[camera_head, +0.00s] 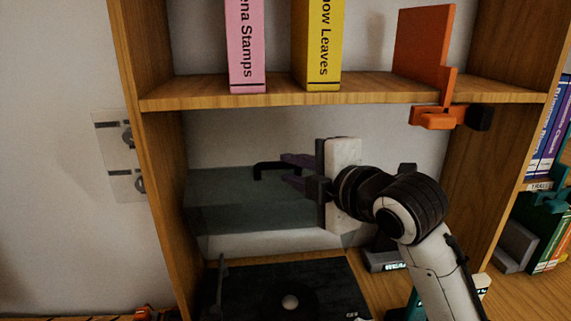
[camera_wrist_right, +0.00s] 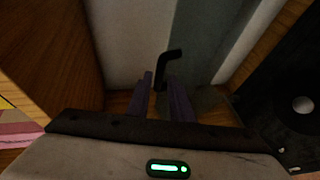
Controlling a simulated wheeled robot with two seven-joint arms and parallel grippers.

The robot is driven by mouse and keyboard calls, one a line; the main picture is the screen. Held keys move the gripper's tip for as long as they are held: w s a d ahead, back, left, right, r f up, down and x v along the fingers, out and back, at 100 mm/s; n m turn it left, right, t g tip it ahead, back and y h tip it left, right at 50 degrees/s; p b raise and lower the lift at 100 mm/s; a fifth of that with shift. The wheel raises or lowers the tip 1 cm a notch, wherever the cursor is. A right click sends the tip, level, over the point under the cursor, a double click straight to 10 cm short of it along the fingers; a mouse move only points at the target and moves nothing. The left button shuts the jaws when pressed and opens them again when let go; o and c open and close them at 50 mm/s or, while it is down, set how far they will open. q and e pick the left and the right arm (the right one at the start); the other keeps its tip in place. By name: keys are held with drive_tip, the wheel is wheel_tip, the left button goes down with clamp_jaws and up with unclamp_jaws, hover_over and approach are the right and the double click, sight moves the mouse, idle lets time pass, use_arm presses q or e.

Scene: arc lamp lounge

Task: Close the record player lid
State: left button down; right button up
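The record player (camera_head: 335,285) is a black deck on the lower shelf; its platter also shows at the right of the right wrist view (camera_wrist_right: 301,104). Its lid (camera_head: 225,205) is a translucent dark panel raised above the deck. A black bent handle (camera_head: 268,166) is at the lid; it also shows in the right wrist view (camera_wrist_right: 168,64). My right gripper (camera_head: 285,170) is open, its purple fingers apart and pointing at the handle. In the right wrist view, the handle's near end lies about between the fingertips (camera_wrist_right: 162,88); contact is unclear. My left gripper is out of view.
A wooden shelf (camera_head: 380,92) lies close above my right gripper, holding a pink book (camera_head: 246,45), a yellow book (camera_head: 322,45) and an orange bracket (camera_head: 424,42). The wooden side walls (camera_head: 160,170) bound the compartment. More books (camera_head: 550,120) stand at the right.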

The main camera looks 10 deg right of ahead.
sight(282, 166)
drive_tip(key=shift+x, duration=1.1)
drive_tip(key=shift+w+a, duration=0.15)
drive_tip(key=shift+w, duration=0.1)
drive_tip(key=shift+w+f, duration=0.1)
drive_tip(key=c, duration=0.5)
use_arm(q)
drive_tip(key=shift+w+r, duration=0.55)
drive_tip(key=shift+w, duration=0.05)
use_arm(e)
clamp_jaws()
